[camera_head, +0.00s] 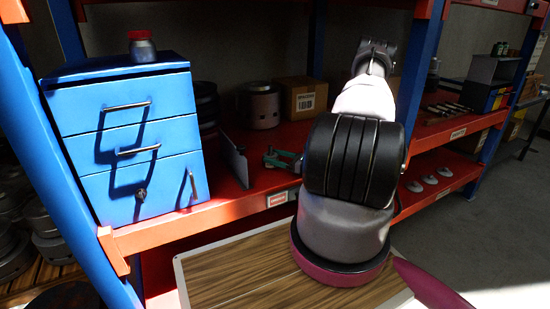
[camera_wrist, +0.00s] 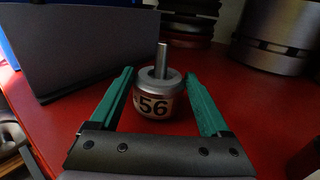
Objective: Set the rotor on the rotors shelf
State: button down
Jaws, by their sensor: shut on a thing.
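The rotor (camera_wrist: 153,100) is a small grey metal cylinder with an upright shaft and a "56" label. In the wrist view it stands upright between the green fingers of my gripper (camera_wrist: 158,76), which is shut on it. It is at or just above the red shelf (camera_wrist: 60,118); I cannot tell whether its base touches. In the head view my gripper (camera_head: 283,159) is over the red shelf (camera_head: 245,202), behind its front-edge label, and I cannot make out the rotor there.
A grey upright plate (camera_head: 235,162) stands left of my gripper, beside a blue drawer cabinet (camera_head: 130,135). Behind are a large metal cylinder (camera_head: 260,105), dark stacked discs (camera_head: 206,103) and a cardboard box (camera_head: 302,97). A wood-topped surface (camera_head: 225,272) lies in front.

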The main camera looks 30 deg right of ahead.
jog(key=shift+f, duration=0.1)
grip_release()
jog(key=shift+s+d, duration=0.1)
jog(key=v, duration=1.1)
jog(key=shift+s+d, duration=0.15)
jog(key=shift+s, duration=0.2)
jog(key=s+a+r+n+g, duration=0.1)
jog(key=a+r+n+g, duration=0.55)
jog(key=r, duration=0.45)
jog(key=s+a+r+n+g, duration=0.1)
jog(key=a+r+n+g, duration=0.6)
jog(key=r, duration=0.5)
jog(key=s+a+r+n+t+h, duration=0.3)
jog(key=s+r, duration=0.4)
jog(key=r, duration=0.3)
jog(key=s+a+r+n+t+h, duration=0.3)
jog(key=s+a+r+n+h, duration=0.2)
jog(key=s+r+n, duration=0.3)
notch_tip(320, 180, up, 2)
jog(key=shift+a+r+h, duration=0.1)
jog(key=shift+a+h, duration=0.2)
jog(key=shift+a, duration=0.4)
